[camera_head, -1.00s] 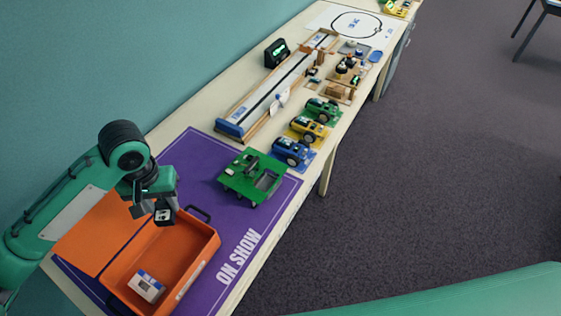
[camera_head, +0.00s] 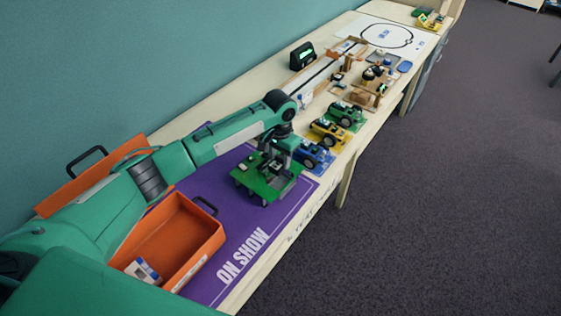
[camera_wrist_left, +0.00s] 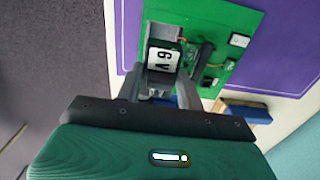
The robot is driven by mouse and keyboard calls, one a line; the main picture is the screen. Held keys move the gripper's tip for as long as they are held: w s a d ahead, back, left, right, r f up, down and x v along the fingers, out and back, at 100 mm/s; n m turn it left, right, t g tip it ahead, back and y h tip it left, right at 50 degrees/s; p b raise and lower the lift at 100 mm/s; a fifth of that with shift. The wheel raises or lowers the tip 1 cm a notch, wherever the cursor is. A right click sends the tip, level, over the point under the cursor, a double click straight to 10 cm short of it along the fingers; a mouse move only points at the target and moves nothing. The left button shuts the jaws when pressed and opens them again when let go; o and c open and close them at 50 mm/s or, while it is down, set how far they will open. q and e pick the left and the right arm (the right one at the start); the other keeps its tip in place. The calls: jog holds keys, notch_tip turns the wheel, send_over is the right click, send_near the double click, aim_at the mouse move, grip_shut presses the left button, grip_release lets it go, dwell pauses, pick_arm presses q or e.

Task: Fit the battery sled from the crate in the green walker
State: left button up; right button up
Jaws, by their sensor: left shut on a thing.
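My left gripper (camera_head: 274,168) is over the green walker (camera_head: 249,180) on the purple mat. It is shut on the battery sled (camera_wrist_left: 163,57), a small dark block with a white label reading 9 V. In the left wrist view the sled lies between the fingers, over the grey bay of the walker (camera_wrist_left: 238,22). I cannot tell whether the sled is above the bay or partly in it. The orange crate (camera_head: 203,257) stands open at the near end of the mat. My right gripper is not in view.
A blue-and-white block (camera_head: 143,271) lies in the crate. The crate's lid (camera_head: 75,193) is raised behind it. A blue car (camera_head: 316,155), a yellow car (camera_head: 328,131) and a green car (camera_head: 346,114) stand just beyond the walker. The purple mat (camera_head: 235,236) is clear between crate and walker.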

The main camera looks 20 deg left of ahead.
pick_arm(q)
jog(key=shift+w+f, duration=0.2)
jog(key=shift+f+b, duration=0.5)
jog(key=shift+b, duration=0.15)
notch_tip(320, 180, down, 3)
jog(key=b, duration=0.3)
jog(key=shift+r, duration=0.1)
jog(key=shift+f+b, duration=0.85)
jog(key=shift+f, duration=0.7)
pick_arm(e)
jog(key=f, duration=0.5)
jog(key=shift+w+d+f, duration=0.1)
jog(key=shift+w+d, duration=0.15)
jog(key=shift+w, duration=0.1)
